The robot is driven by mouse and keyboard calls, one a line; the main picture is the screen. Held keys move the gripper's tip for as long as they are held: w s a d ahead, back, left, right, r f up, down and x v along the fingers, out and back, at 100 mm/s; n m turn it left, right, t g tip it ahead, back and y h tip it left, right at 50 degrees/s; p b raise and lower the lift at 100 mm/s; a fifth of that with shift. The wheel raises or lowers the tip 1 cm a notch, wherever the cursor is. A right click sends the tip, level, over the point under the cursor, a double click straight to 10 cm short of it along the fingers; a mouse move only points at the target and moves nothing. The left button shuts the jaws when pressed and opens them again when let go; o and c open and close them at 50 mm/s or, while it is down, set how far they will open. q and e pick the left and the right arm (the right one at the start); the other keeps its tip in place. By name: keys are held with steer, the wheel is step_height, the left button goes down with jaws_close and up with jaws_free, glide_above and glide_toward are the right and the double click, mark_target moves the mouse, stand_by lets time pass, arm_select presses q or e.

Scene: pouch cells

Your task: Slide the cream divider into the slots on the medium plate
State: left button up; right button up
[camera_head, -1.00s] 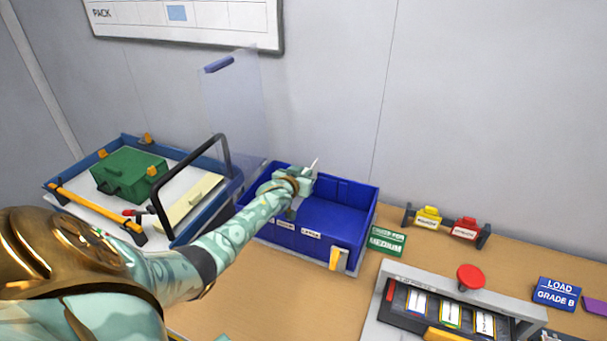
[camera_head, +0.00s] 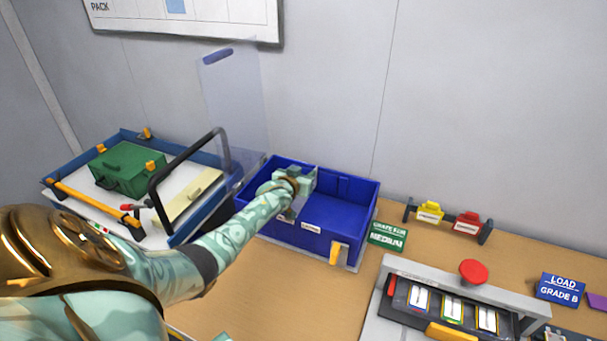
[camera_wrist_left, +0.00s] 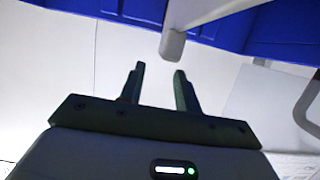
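A flat cream panel (camera_head: 186,203), which looks like the divider, lies in the blue-rimmed tray at the left of the head view. My left gripper (camera_head: 303,178) is over the left part of the blue bin (camera_head: 345,215), apart from that panel. In the left wrist view its two dark fingers (camera_wrist_left: 160,82) are apart with nothing between them. A pale bar with a rounded end (camera_wrist_left: 173,43) is just beyond the fingertips; I cannot tell what it is. A green card (camera_head: 387,236) reads MEDIUM; I cannot make out a slotted plate. My right gripper is not in view.
The tray (camera_head: 62,208) also holds a green box (camera_head: 126,168). A black handle (camera_head: 157,190) arches over it, and a clear panel (camera_head: 232,100) stands behind. Red and yellow blocks (camera_head: 467,226) and a grey fixture (camera_head: 375,320) are at the right. Bare table lies before the bin.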

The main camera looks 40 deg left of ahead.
mark_target(295, 200)
arm_select(q)
steer(key=shift+s, duration=0.1)
steer(key=shift+s+d+r+p, duration=0.15)
steer(key=shift+s+r+p, duration=0.05)
steer(key=shift+s+p, duration=0.15)
steer(key=p+v, duration=0.3)
steer(key=v, duration=0.3)
steer(key=shift+r, duration=0.1)
steer(key=p+v, duration=0.1)
steer(key=v, duration=0.8)
steer(key=shift+s+p, duration=0.2)
steer(key=shift+p, duration=0.2)
steer(key=shift+f, duration=0.25)
